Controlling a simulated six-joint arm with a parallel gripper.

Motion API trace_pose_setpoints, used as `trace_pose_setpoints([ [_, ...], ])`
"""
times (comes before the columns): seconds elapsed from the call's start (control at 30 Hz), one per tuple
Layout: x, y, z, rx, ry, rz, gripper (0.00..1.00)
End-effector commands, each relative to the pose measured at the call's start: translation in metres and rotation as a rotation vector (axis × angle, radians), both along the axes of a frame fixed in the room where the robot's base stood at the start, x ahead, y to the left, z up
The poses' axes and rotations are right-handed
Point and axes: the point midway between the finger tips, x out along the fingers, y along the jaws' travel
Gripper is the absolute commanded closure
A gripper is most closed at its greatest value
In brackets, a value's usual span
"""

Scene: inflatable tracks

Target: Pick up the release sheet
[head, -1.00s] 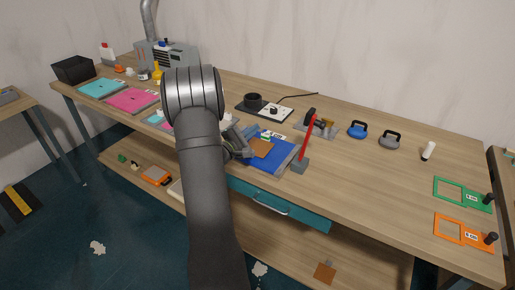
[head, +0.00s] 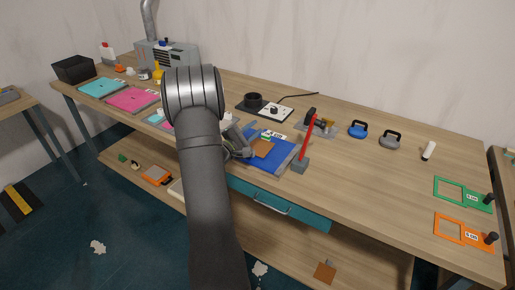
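A brown square sheet (head: 263,148), which looks like the release sheet, lies on a blue sheet (head: 282,160) on the workbench. Another brown square (head: 325,272) with a small tab lies low down, on the lower shelf. My gripper (head: 243,150) is at the left edge of the blue sheet, close to the brown sheet. My arm hides part of it, and its fingers are too small to read. I cannot tell whether it touches the brown sheet.
A red-handled tool (head: 306,148) stands at the right edge of the blue sheet. A dark round pot (head: 252,101) and a white-topped unit (head: 276,111) are behind. Blue (head: 358,130) and grey (head: 390,140) handled tools stand farther right.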

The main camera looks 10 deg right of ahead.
Motion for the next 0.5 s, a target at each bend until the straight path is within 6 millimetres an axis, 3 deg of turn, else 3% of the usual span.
trace_pose_setpoints([
  [0.03,0.0000,0.0000,0.0000,0.000,0.000,0.000,0.67],
  [0.13,0.0000,0.0000,0.0000,0.000,0.000,0.000,0.47],
  [0.17,0.0000,0.0000,0.0000,0.000,0.000,0.000,0.45],
  [0.5,0.0063,0.0020,0.0018,0.013,0.004,0.028,0.45],
])
